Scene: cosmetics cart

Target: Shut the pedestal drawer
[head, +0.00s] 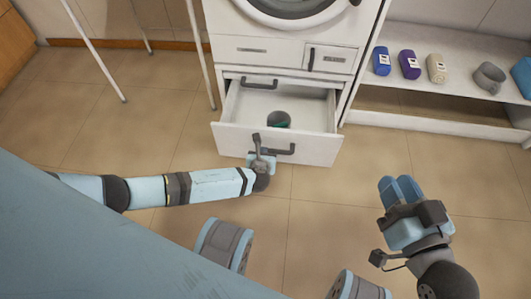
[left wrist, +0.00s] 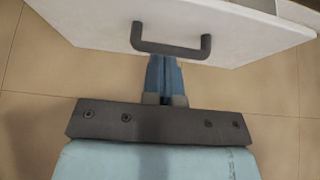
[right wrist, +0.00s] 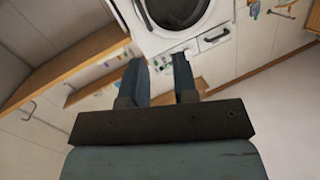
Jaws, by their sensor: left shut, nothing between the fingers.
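The pedestal drawer (head: 235,133) is pulled out below the white washing machine (head: 290,14). A dark grey cup-like item with some green (head: 278,119) stands inside it. The drawer's front has a dark bar handle (head: 284,150), which also shows in the left wrist view (left wrist: 170,48). My left gripper (head: 262,160) is at the drawer front, by the handle. In the left wrist view its fingers (left wrist: 165,72) are together, with tips at the handle bar; I cannot tell if they touch. My right gripper (head: 396,190) is over the floor at the right, away from the drawer, its fingers (right wrist: 161,75) apart and empty.
A white shelf unit (head: 450,120) stands right of the machine with a blue roll (head: 382,61), a purple roll (head: 409,64), a beige roll (head: 437,69) and a grey mug-like item (head: 488,79). White thin legs (head: 100,60) stand at the left. The tiled floor in front is clear.

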